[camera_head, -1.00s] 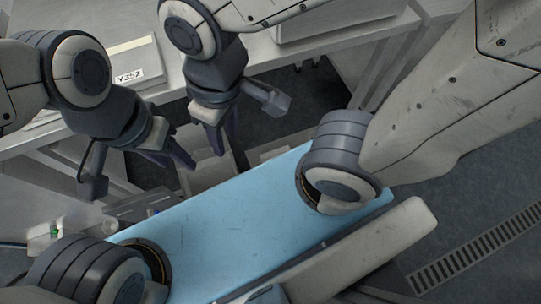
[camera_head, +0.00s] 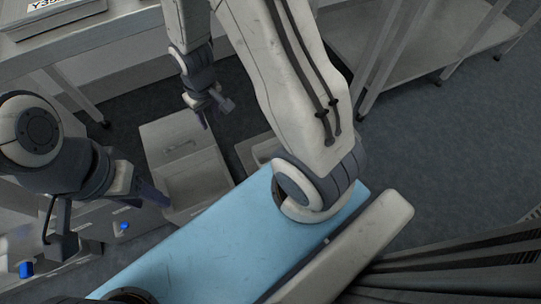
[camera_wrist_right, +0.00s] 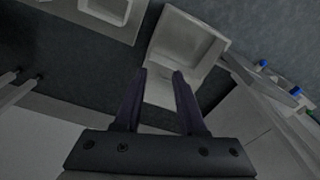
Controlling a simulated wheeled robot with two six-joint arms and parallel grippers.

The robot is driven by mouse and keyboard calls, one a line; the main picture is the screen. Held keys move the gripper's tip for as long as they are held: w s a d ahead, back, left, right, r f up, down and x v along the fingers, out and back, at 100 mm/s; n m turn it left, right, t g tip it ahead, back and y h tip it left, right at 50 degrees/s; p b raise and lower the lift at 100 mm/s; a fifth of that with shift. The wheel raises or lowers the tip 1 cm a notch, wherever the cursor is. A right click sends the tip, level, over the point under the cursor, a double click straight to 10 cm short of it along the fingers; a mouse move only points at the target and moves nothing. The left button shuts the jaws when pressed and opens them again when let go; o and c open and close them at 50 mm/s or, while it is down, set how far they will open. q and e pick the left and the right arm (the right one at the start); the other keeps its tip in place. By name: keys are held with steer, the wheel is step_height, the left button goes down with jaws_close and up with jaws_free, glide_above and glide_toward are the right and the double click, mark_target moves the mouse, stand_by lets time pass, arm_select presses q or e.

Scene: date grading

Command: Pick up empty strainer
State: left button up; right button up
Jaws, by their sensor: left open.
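I cannot make out a strainer in either view. My right gripper (camera_head: 206,114) hangs in the head view above the floor, beyond a pale open bin. In the right wrist view its two dark fingers (camera_wrist_right: 159,75) are spread with nothing between them. A pale open-topped bin (camera_wrist_right: 176,28) lies beyond the fingertips there, with no contents that I can make out. My left gripper (camera_head: 150,190) is at the left of the head view, open, beside the pale bin (camera_head: 172,135); its fingers are partly hidden.
A grey table (camera_head: 100,38) is at top left, a shelved rack (camera_head: 400,35) at top right. A second pale bin (camera_head: 250,148) is partly behind my right arm. Blue knobs (camera_head: 27,268) are at lower left. Dark floor (camera_head: 440,150) is clear at right.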

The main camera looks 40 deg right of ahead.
steer(key=d+f+m+b, duration=0.1)
steer(key=d+f+b, duration=0.3)
steer(key=f, duration=0.6)
steer(key=d+f+m+b, duration=0.1)
steer(key=d+f+b, duration=0.3)
steer(key=f, duration=0.7)
steer(key=d+f+m+b, duration=0.1)
steer(key=d+f+b, duration=0.3)
steer(key=f, duration=0.6)
steer(key=shift+d+f+m+h+b, duration=0.3)
steer(key=shift+f+m+b, duration=0.1)
steer(key=shift+b, duration=0.8)
steer(key=b, duration=0.3)
glide_above(256, 162)
step_height(256, 162, down, 6)
steer(key=shift+s+d+r, duration=0.1)
steer(key=shift+r, duration=0.15)
steer(key=f+b, duration=0.4)
steer(key=f, duration=0.1)
steer(key=shift+w+f, duration=0.2)
steer(key=shift+f, duration=0.05)
arm_select(q)
step_height(256, 162, down, 24)
arm_select(e)
steer(key=shift+r, duration=0.15)
steer(key=shift+f, duration=0.25)
jaws_close()
